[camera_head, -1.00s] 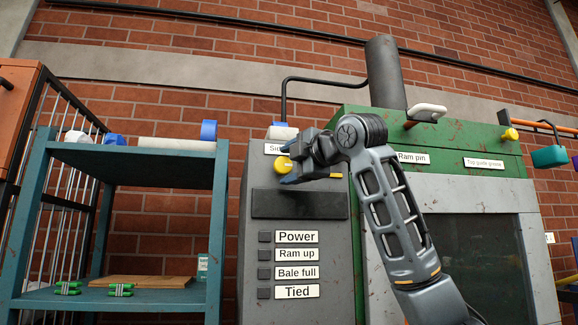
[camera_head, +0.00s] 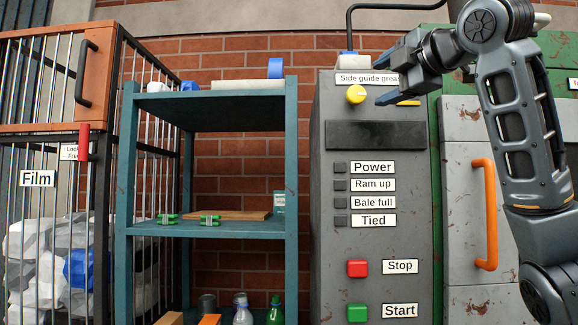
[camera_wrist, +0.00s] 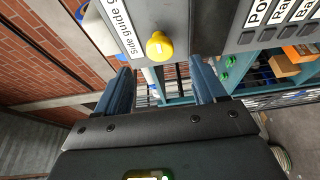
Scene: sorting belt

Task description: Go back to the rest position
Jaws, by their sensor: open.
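My gripper (camera_head: 384,79) is raised at the upper right in the head view, in front of the upper part of the grey control panel (camera_head: 322,255). Its fingers are apart, with nothing between them that I can see held. In the wrist view my gripper (camera_wrist: 165,92) shows two blue-grey fingers spread wide. The yellow knob (camera_head: 356,94) on the panel is just left of the fingertips in the head view. The knob (camera_wrist: 159,46) also shows beyond the fingers in the wrist view, apart from them.
A teal shelf (camera_head: 215,230) stands left of the panel, with bottles below. A barred film cage (camera_head: 100,125) is at far left. The panel has a red stop button (camera_head: 357,268) and a green start button (camera_head: 357,312). An orange handle (camera_head: 485,214) sticks out at right.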

